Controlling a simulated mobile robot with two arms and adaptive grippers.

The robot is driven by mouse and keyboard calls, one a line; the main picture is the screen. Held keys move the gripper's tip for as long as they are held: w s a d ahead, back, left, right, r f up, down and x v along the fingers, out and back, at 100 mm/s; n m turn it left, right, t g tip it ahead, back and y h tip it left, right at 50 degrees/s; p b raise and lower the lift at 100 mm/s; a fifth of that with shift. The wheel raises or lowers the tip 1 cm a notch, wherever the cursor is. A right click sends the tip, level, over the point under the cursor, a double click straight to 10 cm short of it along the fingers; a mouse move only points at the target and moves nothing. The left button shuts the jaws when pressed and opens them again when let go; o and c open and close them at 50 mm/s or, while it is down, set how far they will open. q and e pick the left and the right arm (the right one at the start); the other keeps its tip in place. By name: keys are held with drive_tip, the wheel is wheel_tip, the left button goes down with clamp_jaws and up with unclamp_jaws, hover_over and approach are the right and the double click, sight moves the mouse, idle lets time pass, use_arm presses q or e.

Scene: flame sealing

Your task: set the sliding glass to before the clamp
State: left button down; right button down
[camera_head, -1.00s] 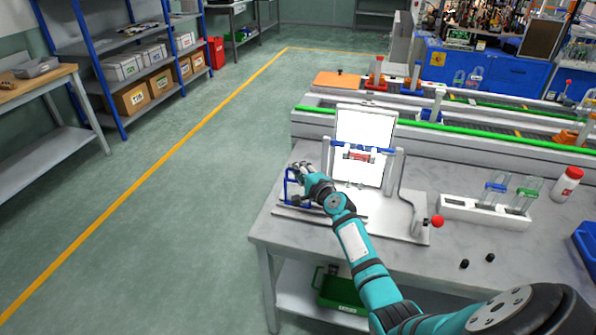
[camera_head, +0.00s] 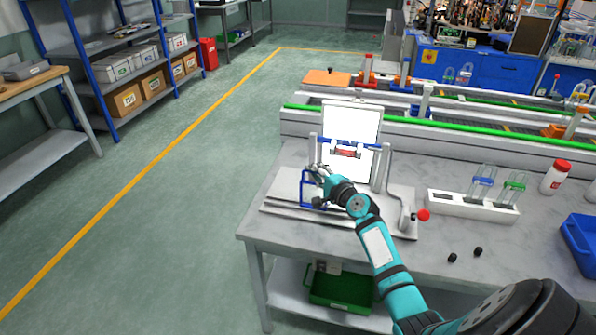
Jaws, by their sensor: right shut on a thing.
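The sliding glass (camera_head: 305,188) is a clear pane in a blue frame, standing upright on the fixture's rail (camera_head: 283,208) at its left part. The clamp (camera_head: 346,147), with blue and red parts, is held between two posts in front of a white panel (camera_head: 352,122). The glass stands left of and nearer to me than the clamp. My right gripper (camera_head: 318,180) is at the right side of the blue frame, shut on the sliding glass; its fingertips are small and partly hidden by the wrist. My left gripper is out of view.
A crank with a red knob (camera_head: 423,215) stands at the fixture's right. A white rack (camera_head: 470,205) holds tubes with blue and green clips. Two small black caps (camera_head: 452,258) lie in front of it. A red-capped bottle (camera_head: 554,177) and a blue tray (camera_head: 580,243) are farther right.

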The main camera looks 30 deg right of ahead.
drive_tip(key=s+d+b, duration=0.2)
drive_tip(key=s+d, duration=0.3)
drive_tip(key=s, duration=0.1)
drive_tip(key=shift+f, duration=0.35)
drive_tip(key=c, duration=1.5)
unclamp_jaws()
drive_tip(key=shift+s+d, duration=0.15)
drive_tip(key=shift+s, duration=0.1)
drive_tip(key=shift+o, duration=0.5)
drive_tip(key=shift+r, duration=0.2)
drive_tip(key=s+r, duration=0.1)
drive_tip(key=s, duration=1.1)
drive_tip(key=shift+a+r, duration=0.25)
drive_tip(key=shift+a, duration=0.15)
drive_tip(key=shift+w, duration=0.1)
